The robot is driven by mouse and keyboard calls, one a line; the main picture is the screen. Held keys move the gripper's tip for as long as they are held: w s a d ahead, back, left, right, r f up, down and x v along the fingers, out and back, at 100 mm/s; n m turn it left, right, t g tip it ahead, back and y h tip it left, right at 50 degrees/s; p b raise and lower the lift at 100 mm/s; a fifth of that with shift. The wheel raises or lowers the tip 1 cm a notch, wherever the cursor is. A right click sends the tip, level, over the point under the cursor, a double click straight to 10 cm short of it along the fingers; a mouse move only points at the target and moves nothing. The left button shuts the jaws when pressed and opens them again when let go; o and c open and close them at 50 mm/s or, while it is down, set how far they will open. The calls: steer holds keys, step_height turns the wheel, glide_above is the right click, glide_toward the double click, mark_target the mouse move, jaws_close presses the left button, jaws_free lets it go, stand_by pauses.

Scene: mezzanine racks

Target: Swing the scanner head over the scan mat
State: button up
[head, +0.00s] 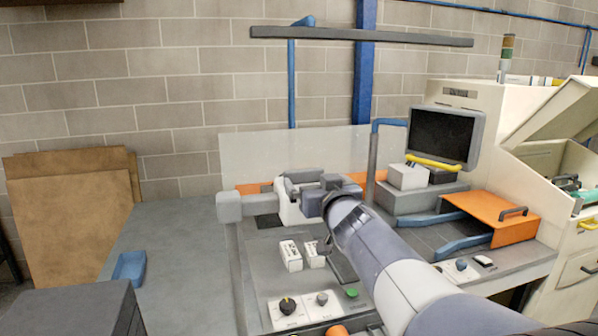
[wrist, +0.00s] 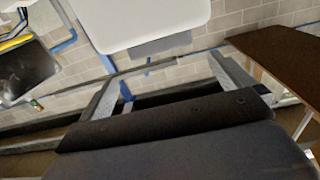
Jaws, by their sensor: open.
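My gripper (head: 302,182) is open and empty at the back of the bench. In the wrist view its fingers (wrist: 162,70) stand apart. A pale grey block (head: 230,207) on a short dark bar, left of my gripper, looks like the scanner head. My wrist partly hides where the bar leads. A large pale rounded piece (wrist: 140,18) at the top of the wrist view is close, apart from the fingers; I cannot tell whether it is the same block. A flat grey area (head: 265,250) in front looks like the scan mat, partly hidden by my arm.
Two small white boxes (head: 291,255) stand on the grey area. A knob panel (head: 304,305) and green button (head: 351,293) lie nearer. A clear screen (head: 250,155) stands behind, a monitor (head: 443,134) and orange cover (head: 490,207) right. The left bench (head: 180,240) is mostly clear.

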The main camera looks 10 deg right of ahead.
mark_target(305, 172)
steer(key=w, duration=0.9)
steer(key=shift+a+p, duration=0.3)
steer(key=shift+a, duration=0.05)
steer(key=shift+c, duration=0.2)
steer(key=c, duration=1.1)
